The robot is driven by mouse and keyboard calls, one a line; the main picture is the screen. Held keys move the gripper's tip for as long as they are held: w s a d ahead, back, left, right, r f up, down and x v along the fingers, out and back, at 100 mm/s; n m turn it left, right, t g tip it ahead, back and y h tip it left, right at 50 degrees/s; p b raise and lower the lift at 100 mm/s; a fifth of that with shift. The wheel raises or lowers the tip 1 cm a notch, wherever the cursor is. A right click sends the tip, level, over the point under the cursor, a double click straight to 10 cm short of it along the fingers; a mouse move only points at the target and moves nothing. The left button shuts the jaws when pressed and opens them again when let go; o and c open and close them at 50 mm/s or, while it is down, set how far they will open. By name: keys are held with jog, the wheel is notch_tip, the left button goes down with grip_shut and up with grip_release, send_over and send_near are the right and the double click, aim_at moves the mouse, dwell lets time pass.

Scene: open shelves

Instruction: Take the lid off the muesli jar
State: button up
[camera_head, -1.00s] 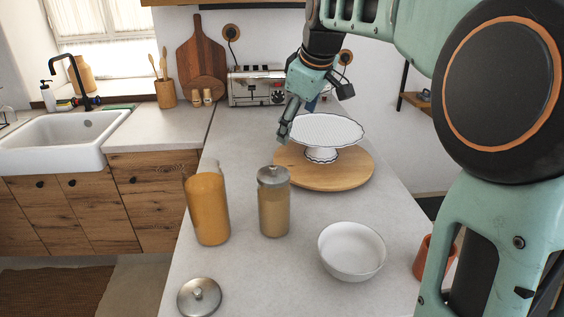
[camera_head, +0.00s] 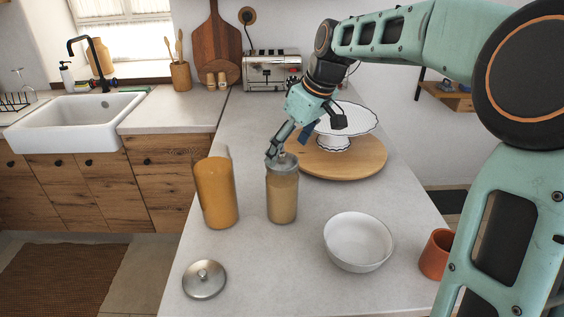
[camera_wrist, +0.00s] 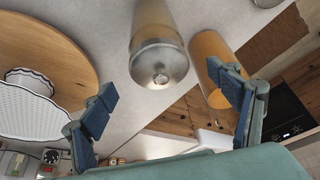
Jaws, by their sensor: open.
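A tall glass jar (camera_head: 282,194) with tan contents, which I take to be the muesli jar, stands upright on the counter. Its metal lid (camera_head: 283,164), with a small knob, is on top; in the wrist view the lid (camera_wrist: 159,65) faces me between the spread fingers. My gripper (camera_head: 276,152) is open and empty, tilted down at the lid's far side. In the wrist view my gripper's fingers (camera_wrist: 165,92) are apart on either side of the lid; contact is not visible.
An orange container (camera_head: 216,192) stands close left of the jar. A loose metal lid (camera_head: 204,280) lies front left, and a white bowl (camera_head: 358,242) front right. A cake stand (camera_head: 346,119) on a round wooden board (camera_head: 358,165) is behind. An orange cup (camera_head: 436,254) is at right.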

aim_at(282, 159)
jog(key=shift+x, duration=1.45)
jog(key=c, duration=1.2)
jog(key=shift+c, duration=0.2)
jog(key=shift+r, duration=0.15)
